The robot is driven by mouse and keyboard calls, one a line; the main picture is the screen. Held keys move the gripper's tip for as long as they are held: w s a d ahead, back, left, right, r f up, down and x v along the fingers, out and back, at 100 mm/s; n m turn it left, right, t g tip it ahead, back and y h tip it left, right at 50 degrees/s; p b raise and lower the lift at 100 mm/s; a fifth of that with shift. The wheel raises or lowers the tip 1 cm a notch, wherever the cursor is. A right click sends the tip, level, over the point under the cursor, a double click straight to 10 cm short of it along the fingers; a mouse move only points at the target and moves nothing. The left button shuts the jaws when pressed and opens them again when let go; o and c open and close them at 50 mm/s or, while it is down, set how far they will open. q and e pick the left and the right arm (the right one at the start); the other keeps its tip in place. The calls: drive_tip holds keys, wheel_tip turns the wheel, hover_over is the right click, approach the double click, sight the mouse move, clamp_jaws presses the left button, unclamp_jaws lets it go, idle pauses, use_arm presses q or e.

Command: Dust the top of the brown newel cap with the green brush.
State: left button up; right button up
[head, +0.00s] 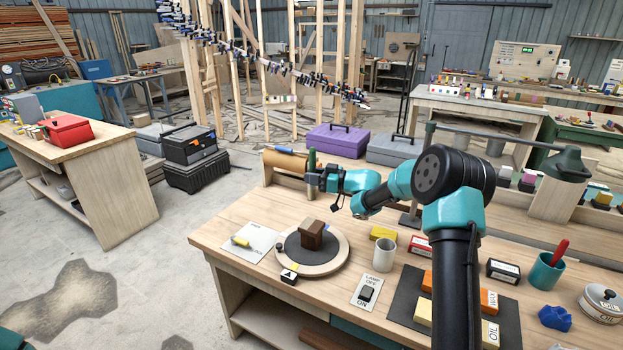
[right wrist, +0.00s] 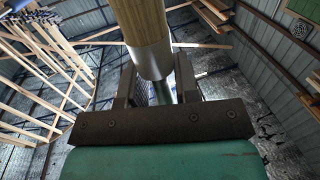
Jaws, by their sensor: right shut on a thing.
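The brown newel cap (head: 312,232) is a small dark block standing on the dark centre of a round wooden turntable (head: 338,260). My right gripper (head: 313,180) is up above and behind the cap, near the bench's back edge, apart from the cap. It is shut on the green brush (head: 312,157), whose green part stands upright above the fingers. In the right wrist view the brush (right wrist: 152,55) shows a tan striped length, a pale metal band and a green part between the fingers (right wrist: 160,88). My left gripper is out of view.
A white card with a yellow piece (head: 240,241) lies left of the turntable. A pale cup (head: 384,254), a lamp switch (head: 367,293) and a dark mat of blocks (head: 406,300) are to its right. A tan roll (head: 283,160) lies at the back edge.

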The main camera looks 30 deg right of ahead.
sight(316, 197)
drive_tip(key=shift+f, duration=0.1)
drive_tip(key=shift+f, duration=3.65)
drive_tip(key=shift+s+a+f, duration=0.25)
drive_tip(key=shift+s+a, duration=0.15)
drive_tip(key=shift+a, duration=0.2)
drive_tip(key=s+a, duration=0.1)
drive_tip(key=a, duration=0.1)
drive_tip(key=s+a, duration=0.2)
drive_tip(key=shift+s+a, duration=0.15)
drive_tip(key=shift+w+d, duration=0.65)
drive_tip(key=shift+d, duration=0.25)
drive_tip(key=shift+w+d, duration=0.7)
drive_tip(key=shift+d, duration=0.25)
drive_tip(key=shift+w+d, duration=0.65)
drive_tip(key=shift+d, duration=0.25)
drive_tip(key=shift+r, duration=4.05)
